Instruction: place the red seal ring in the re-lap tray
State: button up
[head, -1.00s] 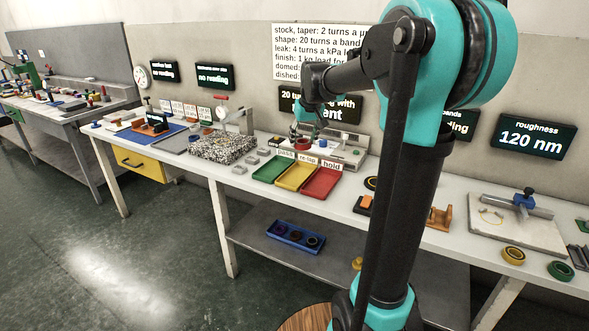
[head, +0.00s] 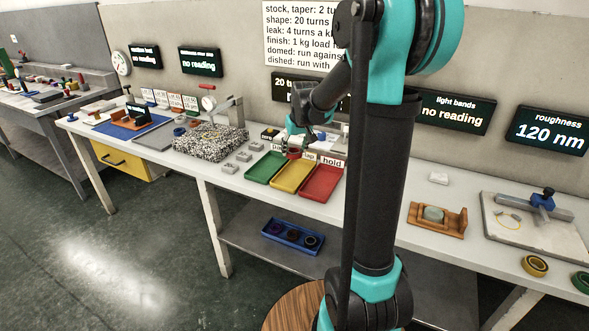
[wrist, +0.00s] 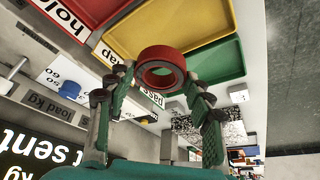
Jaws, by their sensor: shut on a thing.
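The red seal ring (wrist: 161,57) is held between the fingertips of my gripper (wrist: 160,79), its opening facing the wrist camera. In the head view the ring (head: 294,153) shows just below my gripper (head: 299,146), near the back edge of the trays. The re-lap tray (head: 289,189) is yellow, between the green and red trays. In the wrist view the re-lap tray (wrist: 148,28) lies beyond the ring, which overlaps the yellow and green trays in the picture. The ring appears above the trays, not resting in one; its exact height is unclear.
The green pass tray (head: 262,167) and red hold tray (head: 322,184) flank the yellow one. Label cards stand behind them. A speckled granite block (head: 211,143) and small grey blocks lie left. A blue tray (head: 293,237) with dark rings sits on the lower shelf.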

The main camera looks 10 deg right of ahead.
aim_at(293, 174)
notch_tip(293, 174, down, 9)
jog(key=shift+r, duration=0.15)
dwell(0.4)
jog(key=o, duration=1.3)
jog(key=a+v, duration=0.1)
jog(key=v, duration=1.1)
jog(key=s+d+f, duration=0.1)
jog(key=s+f, duration=0.3)
jog(key=s, duration=0.4)
jog(key=s+d+f+m, duration=0.1)
jog(key=s+f, duration=0.3)
jog(key=s, duration=0.5)
jog(key=s+d+f, duration=0.2)
jog(key=s+f, duration=0.2)
jog(key=s, duration=0.5)
jog(key=shift+f+m+h, duration=0.25)
jog(key=shift+m+h, duration=0.05)
jog(key=shift+m, duration=0.1)
